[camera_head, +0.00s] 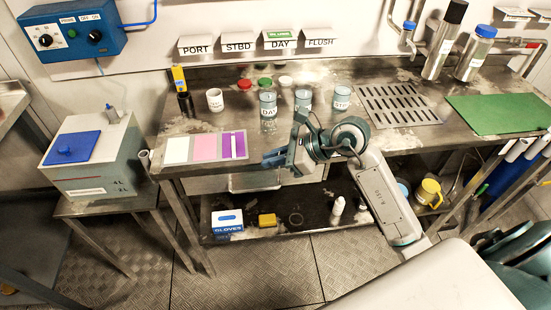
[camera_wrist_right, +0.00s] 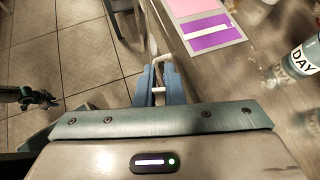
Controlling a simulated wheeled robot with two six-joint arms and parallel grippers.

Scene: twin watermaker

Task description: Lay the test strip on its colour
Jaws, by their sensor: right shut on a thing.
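A thin white strip (camera_head: 233,146) lies lengthwise across the purple field (camera_head: 240,138) of a colour card at the bench's front left. The strip also shows in the wrist view (camera_wrist_right: 197,31), flat on purple. The card (camera_head: 206,160) also has a pink and a white field. My right gripper (camera_head: 274,158) is at the bench's front edge, right of the card and apart from the strip. In the wrist view its blue fingers (camera_wrist_right: 158,88) are shut on a pale bar (camera_wrist_right: 154,48) too small to identify.
A white cup (camera_head: 215,99) and several labelled beakers, one marked DAY (camera_head: 268,108), stand behind the card and gripper. A drain grid (camera_head: 398,105) and a green mat (camera_head: 500,115) lie to the right. A lower shelf holds a gloves box (camera_head: 228,222).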

